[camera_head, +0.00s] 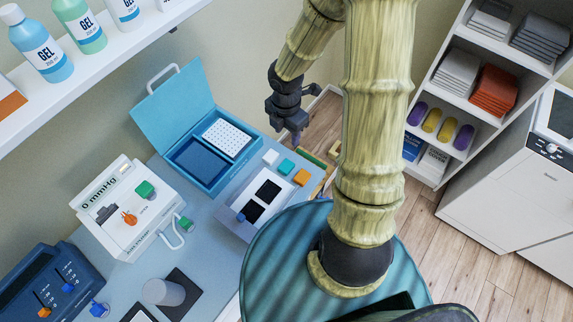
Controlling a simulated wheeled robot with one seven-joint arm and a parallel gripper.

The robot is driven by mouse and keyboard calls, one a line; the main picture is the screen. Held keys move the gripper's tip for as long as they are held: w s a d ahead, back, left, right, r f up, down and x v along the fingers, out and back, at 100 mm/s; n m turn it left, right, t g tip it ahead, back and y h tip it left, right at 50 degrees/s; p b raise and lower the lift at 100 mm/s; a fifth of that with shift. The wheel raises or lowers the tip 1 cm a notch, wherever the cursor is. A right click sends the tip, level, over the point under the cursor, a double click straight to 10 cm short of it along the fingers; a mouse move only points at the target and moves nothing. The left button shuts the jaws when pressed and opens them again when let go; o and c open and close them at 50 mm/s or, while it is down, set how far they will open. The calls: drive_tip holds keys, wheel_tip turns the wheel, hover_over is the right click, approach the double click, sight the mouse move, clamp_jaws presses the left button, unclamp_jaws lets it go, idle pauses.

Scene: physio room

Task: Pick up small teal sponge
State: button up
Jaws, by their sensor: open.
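The small teal sponge (286,166) lies on the light tabletop beside the grey tray. It sits between a small white block (270,157) and a small orange block (301,178), all in a short row. My gripper (295,134) is dark and hangs beyond the row, above and slightly right of the teal sponge in the picture. It is open and appears empty, apart from the sponge. The fingertips are small and partly dark against the background.
An open blue case (174,178), a gauge box (155,225) and a dark blue unit (42,290) fill the left. Shelves (441,171) stand at right.

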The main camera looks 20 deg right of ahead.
drive_tip(key=shift+w+a+f+n, duration=0.1)
drive_tip(key=shift+w+f+n, duration=0.2)
drive_tip(key=shift+n, duration=0.5)
drive_tip(key=b, duration=0.2)
hover_over(287, 164)
drive_tip(key=f, duration=1.1)
drive_tip(key=shift+s+a+f, duration=0.1)
drive_tip(key=shift+a+f, duration=0.15)
drive_tip(key=shift+f, duration=0.4)
drive_tip(key=f, duration=0.2)
drive_tip(key=f+p, duration=0.1)
drive_tip(key=f, duration=0.1)
drive_tip(key=shift+d, duration=0.25)
drive_tip(key=shift+f, duration=0.6)
